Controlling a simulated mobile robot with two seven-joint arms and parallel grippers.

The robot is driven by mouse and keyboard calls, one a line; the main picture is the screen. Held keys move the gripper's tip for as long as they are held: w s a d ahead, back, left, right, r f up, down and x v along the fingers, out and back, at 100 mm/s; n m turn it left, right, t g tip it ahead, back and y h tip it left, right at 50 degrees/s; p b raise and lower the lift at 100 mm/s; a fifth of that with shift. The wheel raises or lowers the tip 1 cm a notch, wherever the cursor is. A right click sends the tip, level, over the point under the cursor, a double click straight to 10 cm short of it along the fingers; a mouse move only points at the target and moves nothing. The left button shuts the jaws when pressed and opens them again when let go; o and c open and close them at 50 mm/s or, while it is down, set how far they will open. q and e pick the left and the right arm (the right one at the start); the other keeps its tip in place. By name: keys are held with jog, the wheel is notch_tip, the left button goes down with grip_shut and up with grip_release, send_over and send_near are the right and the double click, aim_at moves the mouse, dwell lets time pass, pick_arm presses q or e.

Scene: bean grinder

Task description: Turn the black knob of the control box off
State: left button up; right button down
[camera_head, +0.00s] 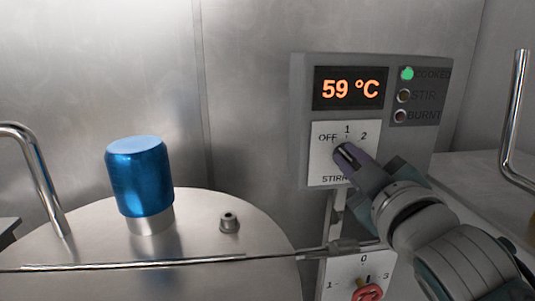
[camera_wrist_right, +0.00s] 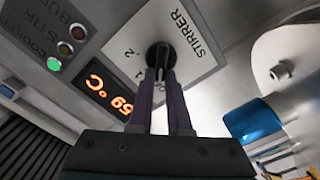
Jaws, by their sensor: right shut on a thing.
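The grey control box (camera_head: 300,120) is on the right in the head view, its display reading 59 °C. On its white stirrer plate (camera_head: 322,165), marked OFF, 1 and 2, sits the black knob (camera_head: 344,151). The knob also shows in the right wrist view (camera_wrist_right: 160,52), between my fingertips. My right gripper (camera_head: 356,161) is shut on the knob, reaching it from the lower right. The fingers hide part of the knob and of the STIRRER label. In the head view the knob seems tilted toward the upper left, but its exact setting is hard to tell. My left gripper is out of view.
The green COOKED lamp (camera_head: 407,73) is lit; STIR and BURNT look dark. A second dial with a red knob (camera_head: 368,292) is below my right wrist. A steel lid (camera_head: 190,235) with a blue handle (camera_head: 139,175) stands left. A thin rod (camera_head: 150,264) crosses in front.

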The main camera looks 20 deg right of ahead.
jog(key=c, duration=0.9)
grip_release()
jog(key=shift+o, duration=0.2)
jog(key=b+v, duration=0.1)
jog(key=v, duration=0.9)
jog(key=shift+w, duration=0.1)
